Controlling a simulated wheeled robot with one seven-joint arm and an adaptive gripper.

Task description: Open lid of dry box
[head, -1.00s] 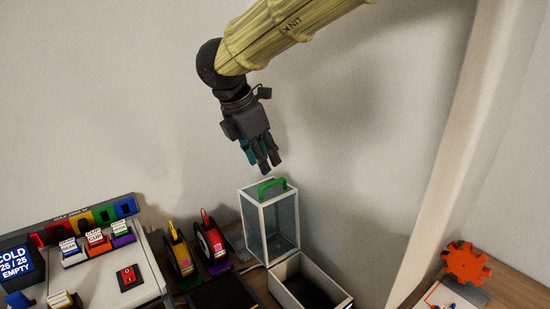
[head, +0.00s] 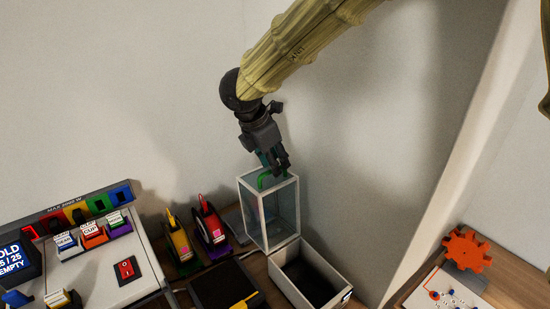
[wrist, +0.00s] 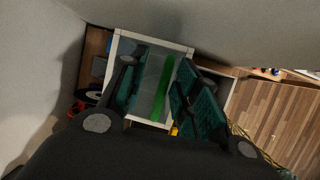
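The dry box is a clear-walled case with a white frame (head: 270,243) and a green handle (head: 264,181) on its top. My gripper (head: 279,170) is at that top, with its fingers down by the handle and partly covering it. In the wrist view my gripper (wrist: 160,92) is open, with one teal finger pad on each side of the green handle (wrist: 163,85). A gap shows between the handle and both pads. The clear lid panel with its white rim (wrist: 180,48) lies below the fingers.
A white-walled open bin (head: 285,284) with a dark inside stands right in front of the case. Yellow (head: 179,241) and red (head: 210,222) spools stand to its left. A grey machine (head: 95,275) with a red switch is farther left. The wall is close behind.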

